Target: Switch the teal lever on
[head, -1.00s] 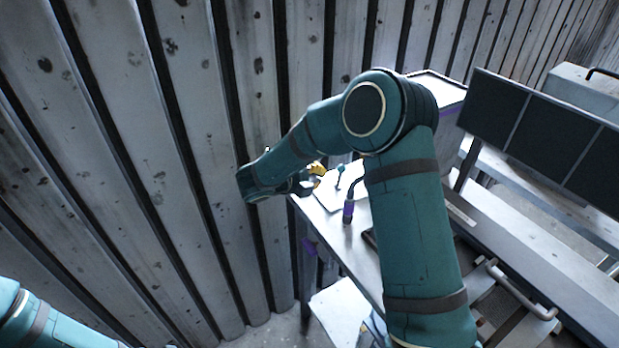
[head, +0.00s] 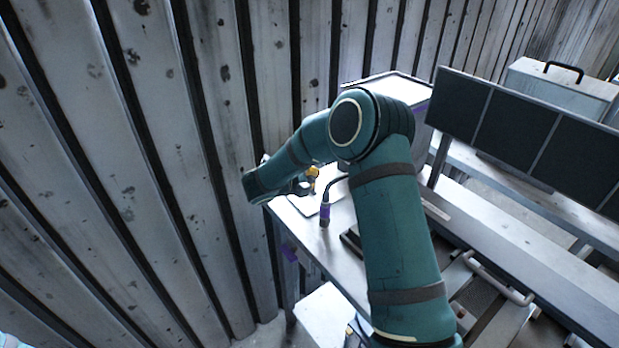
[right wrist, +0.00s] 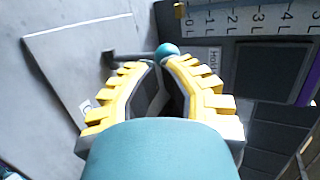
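The teal lever's round knob (right wrist: 167,50) shows at the upper middle of the right wrist view. Its dark arm runs left from the knob to a pivot on a light grey surface. My right gripper (right wrist: 159,65), with yellow ridged fingers, has its fingertips drawn close together right at the knob. I cannot tell whether they touch it. No grip on the knob shows. In the head view the right gripper (head: 311,176) is a small yellow patch over the far end of the bench, partly behind my arm; the lever is not clear there. My left gripper is out of view.
A metal bench (head: 345,245) holds a dark gooseneck with a purple base (head: 325,214) near the gripper. A number scale (right wrist: 255,18) and dark panel (right wrist: 270,70) lie right of the knob. A plank wall (head: 140,180) stands left; dark panels (head: 520,130) stand right.

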